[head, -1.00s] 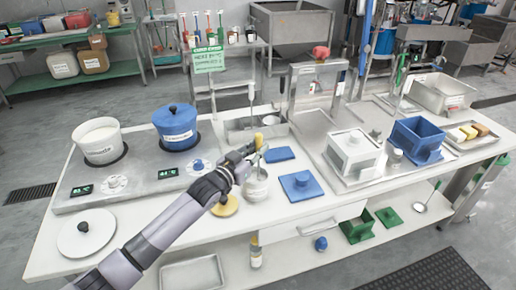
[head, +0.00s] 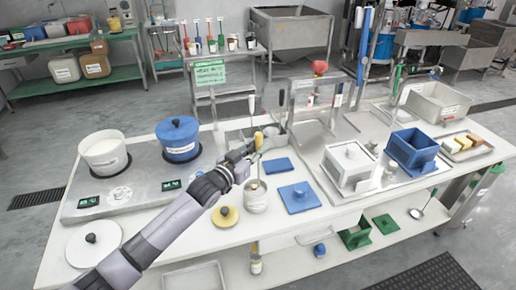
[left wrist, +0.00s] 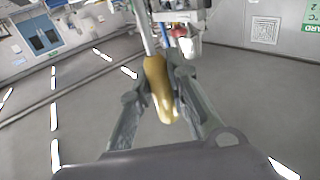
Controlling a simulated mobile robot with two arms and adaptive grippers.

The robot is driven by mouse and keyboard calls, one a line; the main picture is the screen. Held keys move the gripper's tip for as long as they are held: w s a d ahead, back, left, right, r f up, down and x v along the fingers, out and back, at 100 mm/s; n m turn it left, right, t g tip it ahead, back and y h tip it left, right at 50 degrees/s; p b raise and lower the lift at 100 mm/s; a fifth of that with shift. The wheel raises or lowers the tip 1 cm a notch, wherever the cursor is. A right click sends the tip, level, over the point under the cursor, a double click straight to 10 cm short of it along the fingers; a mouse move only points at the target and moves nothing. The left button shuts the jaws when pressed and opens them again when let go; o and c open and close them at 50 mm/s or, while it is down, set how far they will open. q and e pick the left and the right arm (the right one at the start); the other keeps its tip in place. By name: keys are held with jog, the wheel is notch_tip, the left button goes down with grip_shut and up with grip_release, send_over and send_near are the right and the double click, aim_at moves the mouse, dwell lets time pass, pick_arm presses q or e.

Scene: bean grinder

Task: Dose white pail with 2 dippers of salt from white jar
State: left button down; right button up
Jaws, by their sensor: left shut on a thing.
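The white pail (head: 104,157) stands open on the left of the counter, on the grey scale plate. The white jar (head: 256,200) stands open on the counter front, with a yellow lid (head: 225,216) beside it on the left. My left gripper (head: 258,146) is above the jar, shut on the yellow handle of a dipper (head: 259,139). The dipper's rod points down toward the jar mouth; I cannot tell whether its cup is inside or holds salt. The left wrist view shows the yellow handle (left wrist: 158,85) between the fingers. My right gripper is not in view.
A blue lidded pail (head: 179,143) stands right of the white pail. A white lid (head: 93,247) lies at the front left. A blue square lid (head: 299,198), a white box (head: 350,163) and a blue box (head: 412,150) are to the right.

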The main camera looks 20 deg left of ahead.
aim_at(258, 133)
pick_arm(q)
jog(key=shift+r+p, duration=2.2)
jog(key=shift+r, duration=0.6)
